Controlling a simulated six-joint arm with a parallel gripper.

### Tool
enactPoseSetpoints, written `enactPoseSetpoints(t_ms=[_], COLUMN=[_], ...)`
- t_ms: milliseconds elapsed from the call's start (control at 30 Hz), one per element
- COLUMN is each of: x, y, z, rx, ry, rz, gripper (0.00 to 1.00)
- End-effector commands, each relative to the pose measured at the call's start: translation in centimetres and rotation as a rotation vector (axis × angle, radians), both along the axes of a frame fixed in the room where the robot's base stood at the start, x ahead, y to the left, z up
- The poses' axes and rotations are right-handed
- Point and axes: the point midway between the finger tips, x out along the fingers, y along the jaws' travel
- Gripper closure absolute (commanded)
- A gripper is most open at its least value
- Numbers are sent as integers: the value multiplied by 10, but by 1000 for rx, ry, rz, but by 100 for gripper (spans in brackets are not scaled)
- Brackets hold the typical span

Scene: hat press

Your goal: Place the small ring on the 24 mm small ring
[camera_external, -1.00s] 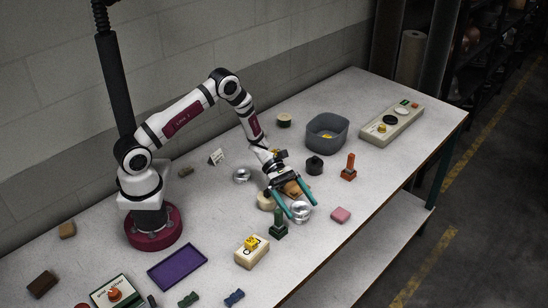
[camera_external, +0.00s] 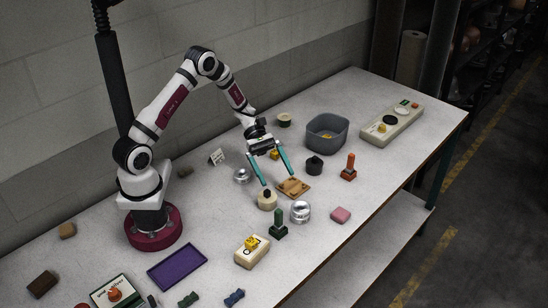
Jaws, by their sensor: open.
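My gripper (camera_external: 278,180), with two long teal fingers, is spread open and appears empty. It hangs above the middle of the table, its tips over the area of a brown wooden piece (camera_external: 293,187) and a round cream block with a dark top (camera_external: 267,200). A shiny silver ring-like piece (camera_external: 301,212) stands on the table to the right and in front of the fingers, apart from them. It looks fairly tall; I cannot tell whether it is one ring or two stacked. Another silver ring-like piece (camera_external: 242,175) lies left of the gripper. Ring sizes cannot be read.
A green stamp-like piece (camera_external: 278,225), a cream block with a yellow top (camera_external: 252,252) and a pink block (camera_external: 340,215) stand nearby. A grey bin (camera_external: 327,133), a black knobbed weight (camera_external: 314,166) and an orange piece (camera_external: 349,168) are behind right. A purple tray (camera_external: 177,266) lies front left.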

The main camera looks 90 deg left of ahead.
Motion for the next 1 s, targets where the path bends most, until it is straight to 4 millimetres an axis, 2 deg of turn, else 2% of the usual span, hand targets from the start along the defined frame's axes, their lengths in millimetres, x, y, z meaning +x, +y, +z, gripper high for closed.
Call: enactPoseSetpoints(t_ms=[67,100,167,200,300,400,433,500,600,1000], x=[-17,-35,-70,-96,-161,-206,-215,-227,-233,-234], y=[-42,-67,-99,-114,-128,-118,-113,-103,-94,-92], z=[36,54,79,92,115,124,125,127,128,128], rx=[150,247,397,495,728,912,955,1029,1084,1091], ry=[-79,-135,-234,-307,-496,-656,-692,-752,-791,-795], rz=[-254,-431,-717,-913,-1407,-1823,-1920,-2097,-2223,-2242], gripper=[0,0,0,0,0,0,0,0,0,0])
